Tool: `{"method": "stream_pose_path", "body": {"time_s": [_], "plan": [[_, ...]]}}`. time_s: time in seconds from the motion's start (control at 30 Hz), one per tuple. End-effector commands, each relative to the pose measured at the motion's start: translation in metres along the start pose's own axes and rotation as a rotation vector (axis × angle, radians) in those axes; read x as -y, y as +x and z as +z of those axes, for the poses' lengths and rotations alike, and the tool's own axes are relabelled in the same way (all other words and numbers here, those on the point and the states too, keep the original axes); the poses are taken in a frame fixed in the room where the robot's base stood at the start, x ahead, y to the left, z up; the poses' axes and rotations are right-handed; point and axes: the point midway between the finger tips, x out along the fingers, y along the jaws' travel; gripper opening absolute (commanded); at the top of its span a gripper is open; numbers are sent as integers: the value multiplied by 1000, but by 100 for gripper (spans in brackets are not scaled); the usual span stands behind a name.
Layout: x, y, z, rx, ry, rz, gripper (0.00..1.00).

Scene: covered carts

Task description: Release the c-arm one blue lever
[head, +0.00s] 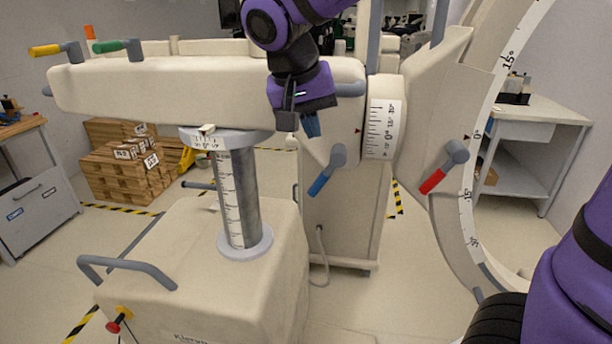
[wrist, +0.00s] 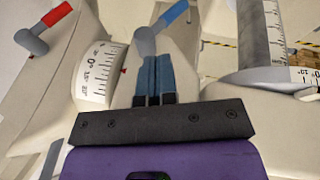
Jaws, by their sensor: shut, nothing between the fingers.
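My gripper (head: 312,128) is above and slightly left of the hub in the head view, pointing down. Its blue fingers are together in the wrist view (wrist: 153,62) with nothing between them. Whether the fingertips touch the hub I cannot tell.
A red lever (head: 433,181) sits to the right by the large C-shaped arc (head: 478,130). Yellow (head: 45,50) and green (head: 110,46) levers stand on the horizontal beam (head: 150,88). The column (head: 238,195) is left of the blue lever. Stacked boxes (head: 120,165) stand behind.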

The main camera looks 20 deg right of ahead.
Motion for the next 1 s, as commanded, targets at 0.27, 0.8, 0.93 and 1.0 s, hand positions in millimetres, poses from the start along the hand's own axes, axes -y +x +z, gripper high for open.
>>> {"method": "stream_pose_path", "body": {"time_s": [0.27,0.8,0.93,1.0], "plan": [[59,5,-11,-44,57,90,0],[84,7,-14,-75,90,124,0],[84,9,-14,-75,90,124,0],[83,12,-14,-75,90,124,0]]}}
